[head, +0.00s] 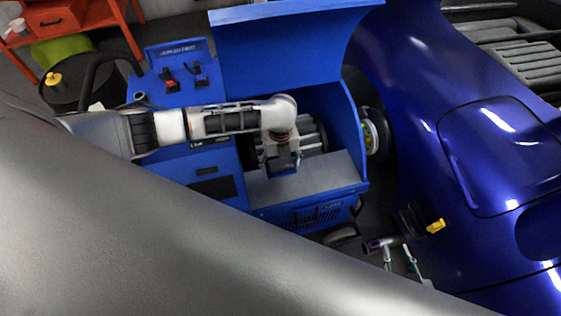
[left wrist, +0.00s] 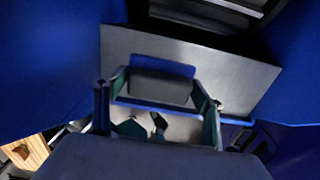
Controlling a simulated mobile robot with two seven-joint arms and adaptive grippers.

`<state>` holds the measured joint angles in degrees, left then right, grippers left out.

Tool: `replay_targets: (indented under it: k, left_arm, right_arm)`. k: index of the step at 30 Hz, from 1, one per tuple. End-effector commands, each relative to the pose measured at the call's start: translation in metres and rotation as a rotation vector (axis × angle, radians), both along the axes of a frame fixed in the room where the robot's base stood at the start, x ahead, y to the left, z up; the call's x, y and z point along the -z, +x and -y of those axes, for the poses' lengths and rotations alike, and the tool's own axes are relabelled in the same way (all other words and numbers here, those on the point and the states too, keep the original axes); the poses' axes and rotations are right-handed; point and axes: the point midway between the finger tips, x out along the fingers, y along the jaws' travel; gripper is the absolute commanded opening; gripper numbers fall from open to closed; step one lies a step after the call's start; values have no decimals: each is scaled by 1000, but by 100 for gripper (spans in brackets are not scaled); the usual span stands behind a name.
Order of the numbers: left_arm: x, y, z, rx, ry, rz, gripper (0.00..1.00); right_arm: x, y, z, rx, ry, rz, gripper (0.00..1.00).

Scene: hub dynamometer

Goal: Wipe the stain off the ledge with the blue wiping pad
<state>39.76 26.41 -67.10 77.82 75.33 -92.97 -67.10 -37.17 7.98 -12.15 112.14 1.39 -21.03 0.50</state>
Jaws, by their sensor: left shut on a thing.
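My left gripper (head: 284,165) is over the grey ledge (head: 335,172) at the front of the blue dynamometer. In the left wrist view its two fingers (left wrist: 158,88) are shut on the blue wiping pad (left wrist: 165,67), with a dark grey block between the fingertips. The pad is over the ledge (left wrist: 245,75); I cannot tell if it touches. In the head view the pad (head: 287,168) is mostly hidden by the gripper. I can make out no stain; the gripper and pad cover part of the ledge.
The raised blue hood (head: 285,45) stands behind the ledge, with rollers (head: 315,135) below it. A blue car (head: 500,150) is at the right. Tools (head: 385,245) lie near the car. A large grey surface fills the lower left.

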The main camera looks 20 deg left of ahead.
Motion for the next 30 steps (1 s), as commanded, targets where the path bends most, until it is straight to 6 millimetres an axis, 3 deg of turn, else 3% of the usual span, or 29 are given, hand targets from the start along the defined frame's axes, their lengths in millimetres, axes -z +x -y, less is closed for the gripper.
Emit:
replay_targets:
  k: [1,7,25,30]
  left_arm:
    - [-9,-1,0,-1,0,0,46]
    - [-16,-6,0,-5,0,-3,46]
    - [-16,-5,0,-10,0,-1,46]
    - [-33,3,0,-107,0,4,46]
  right_arm:
    - [-11,1,0,0,-1,2,26]
    - [-24,2,3,4,-4,3,26]
    - [-19,0,5,8,-7,-6,26]
    - [-20,0,4,7,-5,-5,26]
